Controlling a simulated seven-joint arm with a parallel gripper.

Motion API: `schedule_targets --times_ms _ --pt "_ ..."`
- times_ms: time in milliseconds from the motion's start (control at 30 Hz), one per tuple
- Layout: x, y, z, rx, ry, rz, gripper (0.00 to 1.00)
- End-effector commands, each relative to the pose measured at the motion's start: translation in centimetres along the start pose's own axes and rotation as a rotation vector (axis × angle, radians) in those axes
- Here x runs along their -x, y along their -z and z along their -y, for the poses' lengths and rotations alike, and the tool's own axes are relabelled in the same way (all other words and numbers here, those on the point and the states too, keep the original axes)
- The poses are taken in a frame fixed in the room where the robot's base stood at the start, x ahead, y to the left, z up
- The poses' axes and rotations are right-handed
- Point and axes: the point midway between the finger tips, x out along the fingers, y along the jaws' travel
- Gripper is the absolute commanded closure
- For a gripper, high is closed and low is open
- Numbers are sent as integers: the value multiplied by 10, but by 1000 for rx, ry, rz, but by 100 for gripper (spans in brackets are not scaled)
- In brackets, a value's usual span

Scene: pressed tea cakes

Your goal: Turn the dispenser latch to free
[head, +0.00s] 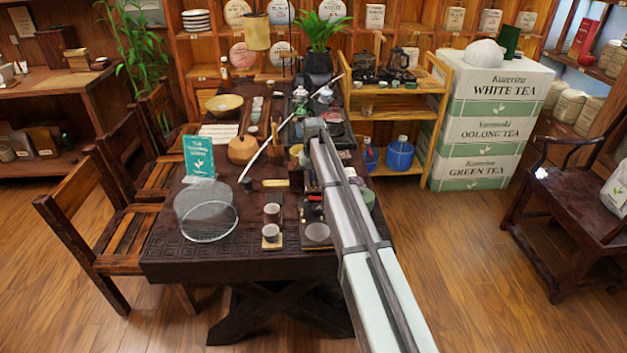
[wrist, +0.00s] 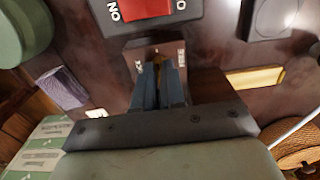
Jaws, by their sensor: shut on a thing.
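The dark dispenser plate (wrist: 150,47) is in the upper middle of the wrist view, with small white lettering on both sides that I cannot fully read. My gripper (wrist: 160,70) is over this plate, its two blue-grey fingers close together. They are shut on a small yellow-brown piece, the latch (wrist: 157,60), mostly hidden between them. I cannot tell exactly which way the latch is turned. In the head view my arm reaches over the table and hides the latch and fingertips.
In the wrist view a red switch (wrist: 147,8) with white lettering lies just beyond the plate. A yellow block (wrist: 255,78) is to the right and a purple-grey block (wrist: 62,88) to the left. The dark table (head: 170,255) is crowded with cups, bowls and a clear round cover (head: 206,212).

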Motion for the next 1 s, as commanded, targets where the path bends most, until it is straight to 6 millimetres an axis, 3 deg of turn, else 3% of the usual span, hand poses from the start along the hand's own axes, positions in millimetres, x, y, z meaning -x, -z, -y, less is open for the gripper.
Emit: schedule_targets --times_ms 600,633,800,900,1000 --pt "0 0 0 119 0 0 100" --pt "0 0 0 119 0 0 90" --pt "0 0 0 119 0 0 73" --pt "0 0 0 119 0 0 65" --pt "0 0 0 119 0 0 65"
